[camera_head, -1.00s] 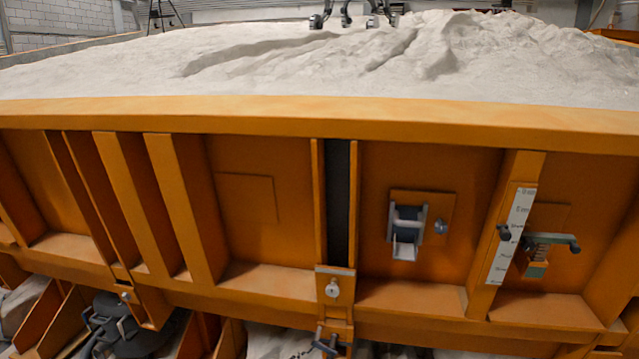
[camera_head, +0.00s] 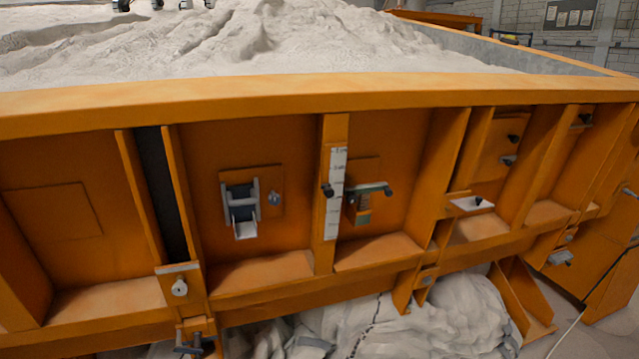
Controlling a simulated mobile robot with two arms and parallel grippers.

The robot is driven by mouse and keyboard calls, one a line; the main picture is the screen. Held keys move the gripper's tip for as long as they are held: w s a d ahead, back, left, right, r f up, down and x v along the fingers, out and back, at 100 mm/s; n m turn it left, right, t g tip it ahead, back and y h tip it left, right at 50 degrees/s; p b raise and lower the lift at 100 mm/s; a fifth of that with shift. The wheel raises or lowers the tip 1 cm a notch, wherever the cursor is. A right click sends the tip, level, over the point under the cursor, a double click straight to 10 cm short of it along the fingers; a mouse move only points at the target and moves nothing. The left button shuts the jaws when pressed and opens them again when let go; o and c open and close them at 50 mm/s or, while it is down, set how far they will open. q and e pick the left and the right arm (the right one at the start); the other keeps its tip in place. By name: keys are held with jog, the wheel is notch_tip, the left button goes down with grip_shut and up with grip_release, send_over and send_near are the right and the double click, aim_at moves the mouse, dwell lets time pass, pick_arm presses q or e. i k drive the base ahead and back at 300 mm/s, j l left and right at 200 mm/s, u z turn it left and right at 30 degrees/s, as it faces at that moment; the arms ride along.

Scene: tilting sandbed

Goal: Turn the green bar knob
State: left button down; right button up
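A grey-green bar handle (camera_head: 368,189) with a dark end knob sticks out of the orange side wall of the sandbed, right of the white scale strip. A small greenish block (camera_head: 362,209) sits just below the bar. This looks like the green bar knob, but its colour is muted and I cannot be sure. The bar lies roughly level. Neither of my grippers shows in the head view, so nothing is touching the bar.
A metal latch (camera_head: 241,207) is further left. More small dark knobs (camera_head: 514,139) are on the right panels. Orange ribs stand out between panels. Pale rubble (camera_head: 420,315) lies below.

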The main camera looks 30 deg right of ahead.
aim_at(353, 198)
jog(key=z, duration=1.15)
